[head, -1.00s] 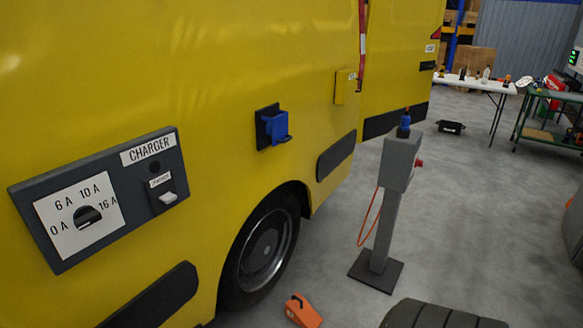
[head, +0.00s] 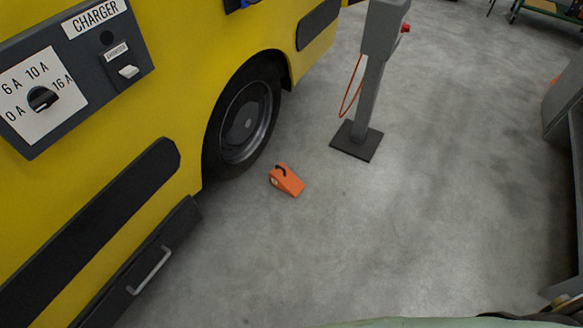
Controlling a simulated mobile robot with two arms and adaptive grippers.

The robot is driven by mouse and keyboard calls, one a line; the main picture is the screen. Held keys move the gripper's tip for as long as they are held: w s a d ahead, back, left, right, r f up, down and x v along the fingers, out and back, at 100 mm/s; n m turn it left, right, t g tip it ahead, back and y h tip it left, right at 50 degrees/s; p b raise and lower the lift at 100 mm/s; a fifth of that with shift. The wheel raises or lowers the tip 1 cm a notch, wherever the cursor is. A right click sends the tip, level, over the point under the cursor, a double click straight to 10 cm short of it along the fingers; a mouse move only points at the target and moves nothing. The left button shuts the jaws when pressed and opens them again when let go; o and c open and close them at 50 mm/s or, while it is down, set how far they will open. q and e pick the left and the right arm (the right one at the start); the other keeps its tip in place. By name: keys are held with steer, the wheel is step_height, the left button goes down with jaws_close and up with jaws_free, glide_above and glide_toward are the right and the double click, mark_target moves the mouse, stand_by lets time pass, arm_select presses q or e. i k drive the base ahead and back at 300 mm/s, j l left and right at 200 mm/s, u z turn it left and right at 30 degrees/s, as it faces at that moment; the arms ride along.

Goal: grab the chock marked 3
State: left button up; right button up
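An orange wedge-shaped chock (head: 287,181) with a dark handle on top lies on the grey floor in the head view. It is a short way to the right of the yellow vehicle's wheel (head: 245,120) and apart from it. A small pale mark shows on its near left end, too small to read, so I cannot tell its number. Neither of my grippers is in view.
The yellow vehicle (head: 190,60) fills the left, with a charger panel (head: 95,40) and a low dark step box with a handle (head: 150,270). A grey post (head: 368,90) on a dark base stands beyond the chock. Floor right of the chock is clear.

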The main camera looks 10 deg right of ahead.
mark_target(281, 176)
steer(key=z, duration=0.2)
steer(key=i+z, duration=0.3)
steer(key=i, duration=0.55)
